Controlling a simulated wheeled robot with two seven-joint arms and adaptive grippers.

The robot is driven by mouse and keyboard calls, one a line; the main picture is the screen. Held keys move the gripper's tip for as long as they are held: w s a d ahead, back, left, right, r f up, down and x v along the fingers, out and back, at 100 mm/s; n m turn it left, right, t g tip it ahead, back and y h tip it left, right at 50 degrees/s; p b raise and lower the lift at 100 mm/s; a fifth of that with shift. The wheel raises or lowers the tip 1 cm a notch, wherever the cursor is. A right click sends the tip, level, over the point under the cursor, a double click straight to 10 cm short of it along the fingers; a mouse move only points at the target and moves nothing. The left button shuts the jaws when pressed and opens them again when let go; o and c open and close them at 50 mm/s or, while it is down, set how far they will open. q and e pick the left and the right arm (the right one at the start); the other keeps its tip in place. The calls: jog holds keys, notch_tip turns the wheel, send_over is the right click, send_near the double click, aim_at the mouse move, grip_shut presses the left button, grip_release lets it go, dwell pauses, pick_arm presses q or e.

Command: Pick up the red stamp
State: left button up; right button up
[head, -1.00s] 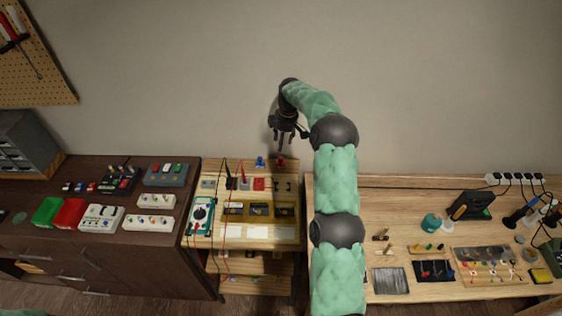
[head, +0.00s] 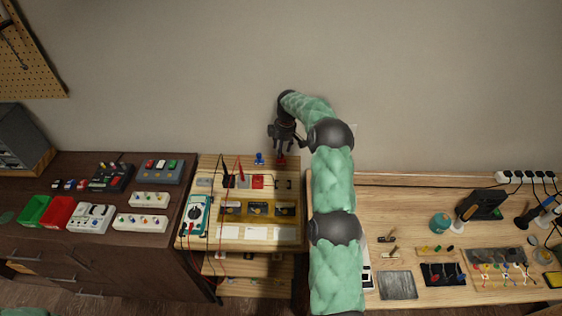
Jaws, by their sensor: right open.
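The red stamp (head: 281,160) stands at the back edge of the light wooden bench (head: 206,161). It is small and partly covered by my right gripper (head: 281,152). The gripper points down with its fingers at the top of the stamp. It is open, and I cannot tell whether a finger touches the stamp. A blue stamp (head: 259,158) stands just left of the red one. My left gripper is not in view.
A teal multimeter (head: 195,215) with red and black leads lies on the bench's left side. A red block (head: 258,181) sits in front of the stamps. A dark cabinet with bins is at left, a tool-covered workbench (head: 397,284) at right.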

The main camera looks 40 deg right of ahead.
jog(key=f, duration=0.5)
jog(key=shift+w+d+b, duration=0.15)
jog(key=shift+w+b, duration=0.15)
jog(key=shift+b, duration=0.05)
grip_shut()
